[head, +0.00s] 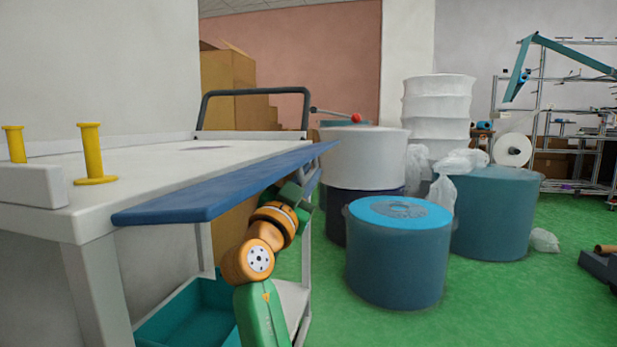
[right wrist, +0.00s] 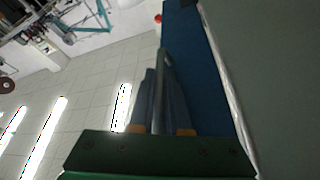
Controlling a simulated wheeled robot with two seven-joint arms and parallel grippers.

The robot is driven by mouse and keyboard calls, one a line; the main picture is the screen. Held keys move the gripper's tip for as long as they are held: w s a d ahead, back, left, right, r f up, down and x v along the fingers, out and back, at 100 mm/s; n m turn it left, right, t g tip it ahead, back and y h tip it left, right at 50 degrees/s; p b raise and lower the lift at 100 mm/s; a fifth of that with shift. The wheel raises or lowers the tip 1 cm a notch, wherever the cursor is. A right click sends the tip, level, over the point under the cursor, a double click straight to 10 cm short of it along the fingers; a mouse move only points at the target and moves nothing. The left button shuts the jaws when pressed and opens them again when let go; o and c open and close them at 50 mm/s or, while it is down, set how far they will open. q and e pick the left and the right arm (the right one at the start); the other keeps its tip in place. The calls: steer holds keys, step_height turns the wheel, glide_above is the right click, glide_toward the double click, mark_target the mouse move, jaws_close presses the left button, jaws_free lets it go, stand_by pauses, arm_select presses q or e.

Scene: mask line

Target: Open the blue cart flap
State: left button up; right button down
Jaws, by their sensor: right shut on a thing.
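The blue cart flap (head: 225,184) runs along the right side of the white cart (head: 150,160). It sticks out sideways, about level with the cart's top. My right arm reaches up from below, and my right gripper (head: 312,175) is under the flap's far end, partly hidden by it. In the right wrist view my right gripper (right wrist: 161,75) is shut on a thin grey bar (right wrist: 160,88) beside the flap's blue face (right wrist: 205,70). How the bar joins the flap is hard to see. My left gripper is not in view.
Two yellow spools (head: 90,152) stand on the cart's near end. A teal bin (head: 190,315) sits on its lower shelf. A blue drum (head: 397,255) and a white drum (head: 365,158) stand to the right. Green floor is open at the front right.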

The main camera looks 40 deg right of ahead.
steer(key=c, duration=1.2)
jaws_free()
steer(key=shift+o, duration=0.2)
steer(key=v, duration=0.7)
